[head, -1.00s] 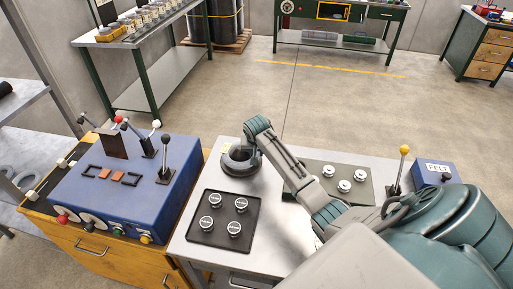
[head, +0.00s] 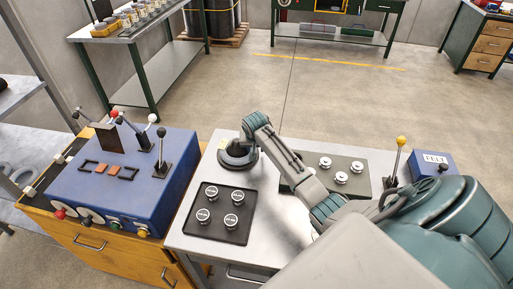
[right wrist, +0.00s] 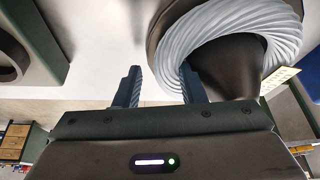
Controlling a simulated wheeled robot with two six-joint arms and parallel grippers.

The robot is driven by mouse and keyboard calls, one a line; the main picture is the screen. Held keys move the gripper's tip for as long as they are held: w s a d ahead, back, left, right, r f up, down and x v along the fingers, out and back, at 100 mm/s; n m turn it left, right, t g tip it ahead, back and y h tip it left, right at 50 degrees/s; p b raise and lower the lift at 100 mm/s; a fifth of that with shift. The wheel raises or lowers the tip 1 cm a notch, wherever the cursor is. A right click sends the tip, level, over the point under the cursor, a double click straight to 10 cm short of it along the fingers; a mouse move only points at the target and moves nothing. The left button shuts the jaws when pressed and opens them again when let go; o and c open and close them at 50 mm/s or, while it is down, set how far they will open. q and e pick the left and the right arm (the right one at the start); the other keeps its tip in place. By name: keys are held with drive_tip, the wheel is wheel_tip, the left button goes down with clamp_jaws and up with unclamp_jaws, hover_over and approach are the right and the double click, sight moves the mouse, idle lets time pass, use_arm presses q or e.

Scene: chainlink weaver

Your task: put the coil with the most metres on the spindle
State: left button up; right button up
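A grey wound coil (right wrist: 215,40) lies around a dark cone-shaped body (right wrist: 225,70) in the right wrist view, with a pale tag (right wrist: 280,80) at its edge. In the head view a dark round piece (head: 236,161) with a small yellow tag stands at the back left of the metal table, partly hidden by my arm. My right gripper (right wrist: 159,86) is open. One finger overlaps the coil's near edge and the other stands outside it, with a gap between. The metre figures cannot be read. My left gripper is not in view.
A black tray (head: 246,238) with several round white-topped pieces is in front, and a dark plate (head: 355,166) with three more is to the right. A yellow-knobbed lever (head: 397,160) and a FELT box (head: 433,166) are further right. A blue machine (head: 150,200) with levers stands left.

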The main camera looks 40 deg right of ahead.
drive_tip(key=shift+w+a+r, duration=0.3)
drive_tip(key=shift+w+a, duration=0.05)
drive_tip(key=shift+w, duration=0.05)
drive_tip(key=shift+s+f, duration=0.1)
drive_tip(key=shift+r+b, duration=0.35)
drive_tip(key=shift+r, duration=0.15)
drive_tip(key=b+v, duration=0.2)
drive_tip(key=v, duration=0.7)
drive_tip(key=shift+s+r+b, duration=0.2)
drive_tip(key=shift+s+b, duration=0.1)
drive_tip(key=shift+s, duration=0.15)
drive_tip(key=shift+f, duration=0.1)
